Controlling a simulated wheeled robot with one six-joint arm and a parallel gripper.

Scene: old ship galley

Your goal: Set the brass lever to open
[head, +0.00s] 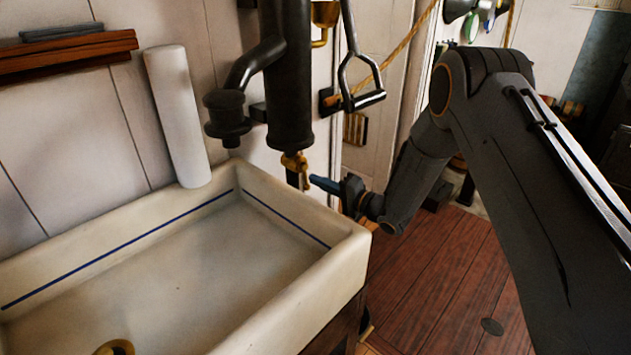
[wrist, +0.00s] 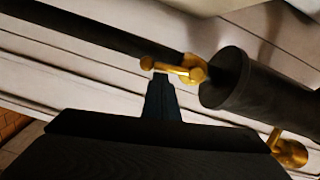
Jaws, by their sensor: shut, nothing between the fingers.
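The brass lever (head: 297,165) sits on a small brass valve below the thick black pump cylinder (head: 288,85), beside the sink's far right corner. In the wrist view the lever (wrist: 172,68) is a short rounded bar reaching left from its brass hub, close to the black cylinder end. My gripper (head: 318,182) is shut and empty, just right of the lever in the head view. No open or closed marking is readable.
A pale sink (head: 345,262) fills the lower left. A black spout (head: 228,115) juts from the pump over it. A black triangular handle (head: 365,100) hangs right of the pump. Another brass fitting (wrist: 290,152) shows at lower right in the wrist view. Wooden floor (head: 450,270) is free at right.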

